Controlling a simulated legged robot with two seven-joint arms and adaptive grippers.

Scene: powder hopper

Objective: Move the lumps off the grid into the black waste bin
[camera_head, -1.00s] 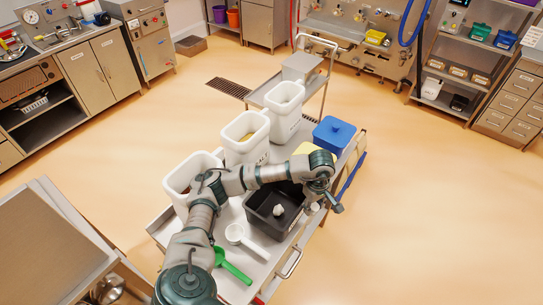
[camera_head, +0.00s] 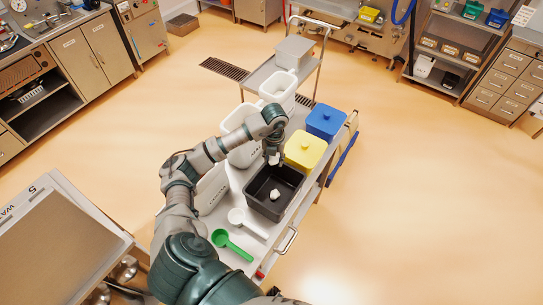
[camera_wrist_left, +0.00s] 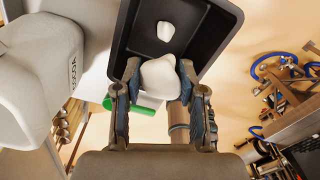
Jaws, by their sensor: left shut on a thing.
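The black waste bin (camera_head: 289,206) stands open on the cart. One white lump (camera_head: 275,196) lies on its floor; that lump also shows in the left wrist view (camera_wrist_left: 166,31). My left gripper (camera_head: 274,158) is over the far end of the bin, pointing down. In the left wrist view its two fingers (camera_wrist_left: 160,92) are shut on a larger white lump (camera_wrist_left: 159,75), with the bin's dark interior (camera_wrist_left: 205,28) behind it. How high the held lump is above the bin is hard to tell. My right gripper is not in view, and I cannot make out the grid.
A yellow box (camera_head: 305,150) and a blue box (camera_head: 326,119) stand just beyond the bin. White containers (camera_head: 279,88) line the cart's left side, partly behind my arm. A white scoop (camera_head: 238,217) and a green scoop (camera_head: 222,238) lie near the bin. The floor to the right is clear.

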